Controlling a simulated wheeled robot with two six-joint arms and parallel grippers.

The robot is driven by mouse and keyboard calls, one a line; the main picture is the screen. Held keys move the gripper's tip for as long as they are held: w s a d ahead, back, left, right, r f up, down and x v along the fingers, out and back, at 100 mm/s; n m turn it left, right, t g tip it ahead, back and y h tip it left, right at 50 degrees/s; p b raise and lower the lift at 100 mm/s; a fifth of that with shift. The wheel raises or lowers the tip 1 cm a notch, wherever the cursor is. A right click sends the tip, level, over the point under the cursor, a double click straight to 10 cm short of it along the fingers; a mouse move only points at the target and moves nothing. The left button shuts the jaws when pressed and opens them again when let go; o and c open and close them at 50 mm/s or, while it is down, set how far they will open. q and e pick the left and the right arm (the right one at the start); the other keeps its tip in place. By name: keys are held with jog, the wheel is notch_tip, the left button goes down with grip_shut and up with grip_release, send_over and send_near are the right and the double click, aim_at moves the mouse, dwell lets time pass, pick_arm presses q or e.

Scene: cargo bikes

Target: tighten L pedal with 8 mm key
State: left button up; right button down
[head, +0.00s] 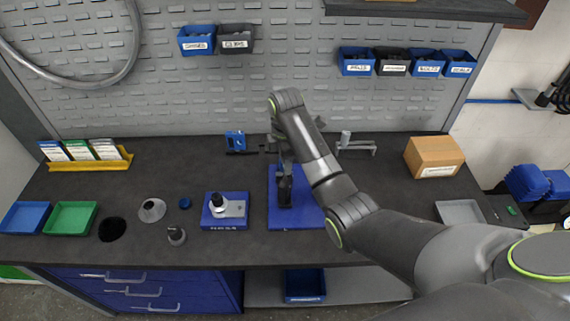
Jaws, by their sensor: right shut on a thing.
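My right gripper (283,160) reaches down over a blue plate (309,213) at the middle of the bench, with my forearm and wrist in front of it. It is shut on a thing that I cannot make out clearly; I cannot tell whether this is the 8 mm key. A dark upright part (285,191) stands over the plate just below the gripper. I cannot tell whether it is the L pedal. My left gripper is not in view.
A blue block with a metal part (229,211) stands left of the plate. Several small round parts lie farther left, near green (71,218) and blue (25,217) trays. A grey metal fixture (355,146), cardboard box (434,157) and grey tray (460,212) are at right.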

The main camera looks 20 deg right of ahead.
jog(key=shift+s+f+n, duration=0.2)
jog(key=shift+f+n, duration=0.1)
jog(key=shift+n, duration=0.2)
jog(key=n, duration=0.6)
jog(key=shift+n, duration=0.4)
jog(key=shift+w+r, duration=0.15)
jog(key=shift+r, duration=0.05)
dwell(0.4)
jog(key=shift+w+r, duration=0.1)
jog(key=shift+r, duration=0.3)
jog(key=shift+r, duration=0.1)
